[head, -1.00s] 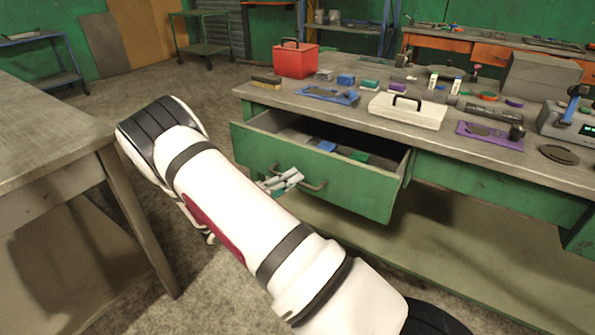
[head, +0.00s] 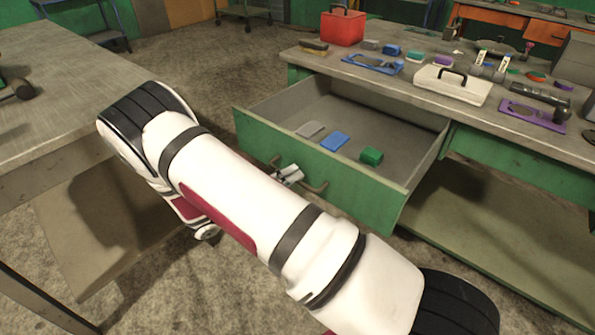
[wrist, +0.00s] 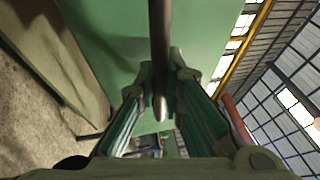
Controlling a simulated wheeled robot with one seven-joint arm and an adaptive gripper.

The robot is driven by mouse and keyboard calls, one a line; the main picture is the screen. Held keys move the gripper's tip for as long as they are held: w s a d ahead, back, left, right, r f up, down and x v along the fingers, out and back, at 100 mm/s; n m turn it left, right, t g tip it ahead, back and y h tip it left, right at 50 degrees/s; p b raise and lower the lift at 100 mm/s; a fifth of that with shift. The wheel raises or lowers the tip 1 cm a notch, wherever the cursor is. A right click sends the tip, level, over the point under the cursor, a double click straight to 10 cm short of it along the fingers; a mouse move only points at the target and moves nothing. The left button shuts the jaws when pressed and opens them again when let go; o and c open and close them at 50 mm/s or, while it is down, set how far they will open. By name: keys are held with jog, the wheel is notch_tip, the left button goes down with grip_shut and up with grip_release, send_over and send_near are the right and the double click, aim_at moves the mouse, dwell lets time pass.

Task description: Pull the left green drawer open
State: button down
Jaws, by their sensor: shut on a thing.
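The left green drawer (head: 350,194) stands well out from the workbench in the head view, and its inside is in plain sight. Its grey bar handle (head: 318,188) runs across the front panel. My gripper (head: 288,175) is at the left part of this handle, partly hidden behind my arm. In the wrist view the handle bar (wrist: 160,60) passes between the two fingers of my gripper (wrist: 161,95), which are shut on it. The green drawer front (wrist: 110,40) fills the area behind the bar.
Inside the drawer lie a grey block (head: 310,129), a blue block (head: 335,141) and a green block (head: 371,156). The workbench top (head: 400,98) holds a red toolbox (head: 342,28) and a white case (head: 452,88). Another table (head: 60,105) stands close on the left. Concrete floor lies between.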

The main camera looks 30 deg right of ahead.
jog(key=shift+a+f, duration=0.1)
jog(key=c, duration=1.7)
grip_release()
jog(key=shift+a, duration=0.1)
jog(key=a, duration=0.4)
jog(key=a+f, duration=0.1)
jog(key=a, duration=0.2)
jog(key=a+f, duration=0.1)
jog(key=a, duration=0.3)
jog(key=shift+w+a, duration=0.3)
